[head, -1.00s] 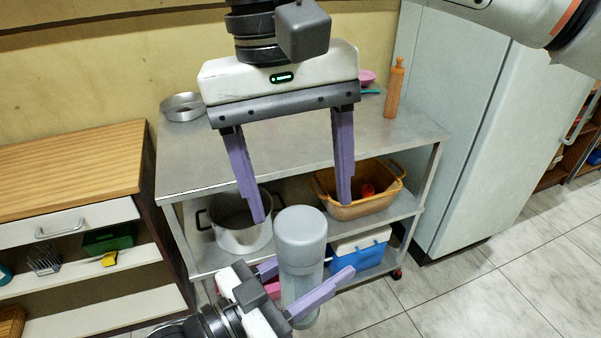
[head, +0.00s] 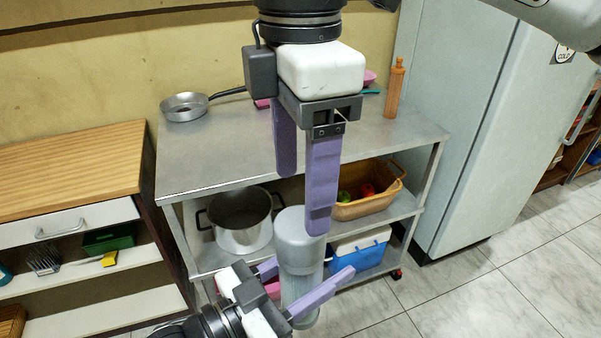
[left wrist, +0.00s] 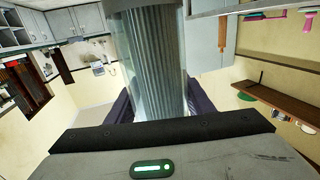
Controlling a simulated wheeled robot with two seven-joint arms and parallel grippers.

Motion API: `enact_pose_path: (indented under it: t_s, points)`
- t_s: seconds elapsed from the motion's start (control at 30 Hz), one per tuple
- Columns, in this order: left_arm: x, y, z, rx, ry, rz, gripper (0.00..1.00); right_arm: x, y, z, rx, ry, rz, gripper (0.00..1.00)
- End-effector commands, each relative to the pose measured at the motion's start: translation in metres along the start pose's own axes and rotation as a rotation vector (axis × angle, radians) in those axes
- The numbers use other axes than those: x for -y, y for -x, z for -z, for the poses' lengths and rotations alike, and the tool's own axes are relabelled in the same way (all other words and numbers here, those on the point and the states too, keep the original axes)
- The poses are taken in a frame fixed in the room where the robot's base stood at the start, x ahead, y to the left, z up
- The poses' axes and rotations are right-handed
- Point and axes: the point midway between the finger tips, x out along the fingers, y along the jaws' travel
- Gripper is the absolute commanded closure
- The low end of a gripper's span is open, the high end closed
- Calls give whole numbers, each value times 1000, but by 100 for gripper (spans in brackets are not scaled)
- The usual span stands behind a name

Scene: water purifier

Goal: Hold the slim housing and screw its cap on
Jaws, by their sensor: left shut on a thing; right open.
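The slim housing (head: 300,287) is a clear cylinder held upright in my left gripper (head: 305,283), whose purple fingers close on its sides. In the left wrist view the housing (left wrist: 155,60) stands between the fingers, with a pleated insert inside. The grey cap (head: 296,240) sits on top of the housing. I cannot tell how tightly it is seated. My right gripper (head: 303,205) points down from above, open, with its fingers turned one nearer the camera than the other. The near finger overlaps the cap's upper right in the head view, so contact is unclear.
A wooden-topped cabinet (head: 70,160) stands left, a fridge (head: 480,110) right.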

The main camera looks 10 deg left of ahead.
Motion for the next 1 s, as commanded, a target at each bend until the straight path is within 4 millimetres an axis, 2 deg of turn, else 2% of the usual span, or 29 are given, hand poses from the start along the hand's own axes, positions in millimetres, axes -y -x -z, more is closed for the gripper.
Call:
enact_pose_path:
  t_s: [0.37,0.47,0.8,1.0]
  points:
    - [0,0,2,-4,-1,0,100,0,-3,0,1,3,1,32]
    - [0,0,2,-4,-1,0,100,0,-12,-1,2,3,2,32]
    - [0,0,2,-4,-1,0,100,0,-62,0,2,3,2,32]
    - [0,0,2,-4,-1,0,100,0,-78,0,0,2,1,32]
